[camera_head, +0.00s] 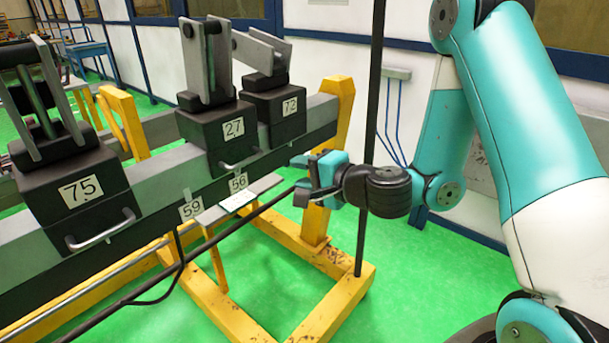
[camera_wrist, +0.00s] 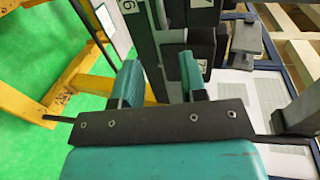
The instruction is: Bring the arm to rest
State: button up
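My gripper (camera_head: 303,178) is at the middle of the head view, at the end of my teal and black arm (camera_head: 430,150). It points left, toward the grey beam (camera_head: 165,178) of the yellow-legged frame. In the wrist view its two teal fingers (camera_wrist: 161,78) stand apart with a gap between them. Nothing is held there; the grey beam shows behind the gap. I cannot tell the exact distance between fingertips and beam, but they look apart. The arm is raised and bent, with its elbow at the top right.
Black clamp blocks labelled 75 (camera_head: 82,190), 27 (camera_head: 232,128) and 72 (camera_head: 288,108) sit on the beam. A yellow frame leg (camera_head: 335,305) stands below my gripper. A dark vertical pole (camera_head: 369,140) rises close by.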

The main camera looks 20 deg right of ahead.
jog(key=s+a+r+n+g+y, duration=0.5)
jog(key=s+a+n+g, duration=0.5)
jog(key=s+a+n, duration=0.35)
jog(key=s+d+r+n+g+h, duration=0.1)
jog(key=s+d+n+g+h, duration=0.1)
jog(key=s, duration=0.4)
jog(key=s+d+r+n+g+h, duration=0.1)
jog(key=s+d+n+h, duration=0.3)
jog(key=s+d+h, duration=0.1)
jog(key=shift+s+d+g+h, duration=0.35)
jog(key=shift+s+g+h, duration=0.05)
jog(key=shift+s, duration=0.15)
